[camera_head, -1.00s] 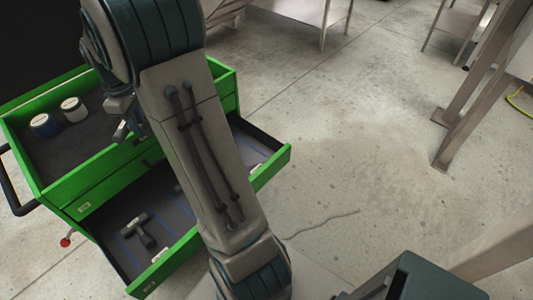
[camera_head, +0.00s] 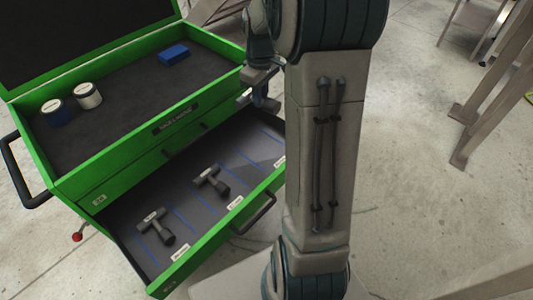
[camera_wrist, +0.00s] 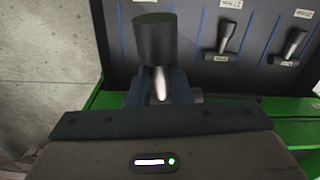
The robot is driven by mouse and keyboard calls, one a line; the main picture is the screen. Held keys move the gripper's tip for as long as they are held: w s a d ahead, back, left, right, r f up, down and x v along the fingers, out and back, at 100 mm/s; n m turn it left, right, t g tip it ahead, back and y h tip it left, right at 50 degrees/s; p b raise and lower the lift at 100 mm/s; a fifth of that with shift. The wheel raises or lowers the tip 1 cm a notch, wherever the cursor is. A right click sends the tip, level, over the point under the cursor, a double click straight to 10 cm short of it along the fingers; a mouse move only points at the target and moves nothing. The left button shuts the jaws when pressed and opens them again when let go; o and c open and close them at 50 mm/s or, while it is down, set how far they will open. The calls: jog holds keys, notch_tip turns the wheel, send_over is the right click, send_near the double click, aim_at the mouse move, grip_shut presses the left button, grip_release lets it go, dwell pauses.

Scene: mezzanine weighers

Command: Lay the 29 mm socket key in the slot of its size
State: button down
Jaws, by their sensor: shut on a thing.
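My gripper (camera_wrist: 160,88) is shut on a dark socket key (camera_wrist: 154,38) with a round, thick head; its size mark cannot be read. In the head view my gripper (camera_head: 262,98) hangs by the right end of the open drawer (camera_head: 150,275), partly behind my arm, and the held key cannot be made out. Two other socket keys, one at the left (camera_head: 157,226) and one nearer the middle (camera_head: 211,181), lie in slots divided by blue lines. Both views show small white labels, too small to read. The drawer's right end is hidden by my arm.
The green tool cart (camera_head: 120,170) has an open top tray holding two round jars (camera_head: 88,95) and a blue block (camera_head: 173,54). A dark lid stands up behind it. The drawer has a front handle (camera_head: 254,214). Bare concrete floor lies to the right, with table legs (camera_head: 475,110) beyond.

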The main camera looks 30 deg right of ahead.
jog(key=s+d+f+m+b, duration=0.1)
jog(key=s+d+f+b, duration=0.15)
jog(key=f+b, duration=0.4)
jog(key=s+d+f+m+b, duration=0.1)
jog(key=s+f+b, duration=0.35)
jog(key=f, duration=0.35)
jog(key=shift+t, duration=0.3)
jog(key=w+f, duration=0.2)
jog(key=w, duration=0.2)
jog(key=w+a+f, duration=0.1)
jog(key=w+f, duration=0.1)
jog(key=w, duration=0.2)
jog(key=w+f, duration=0.2)
jog(key=w, duration=0.2)
jog(key=shift+w+a+f, duration=0.1)
jog(key=shift+a+f, duration=0.05)
jog(key=shift+f, duration=0.15)
jog(key=shift+f+b, duration=0.35)
jog(key=shift+f, duration=1.65)
jog(key=shift+f, duration=0.1)
jog(key=c, duration=1.3)
grip_release()
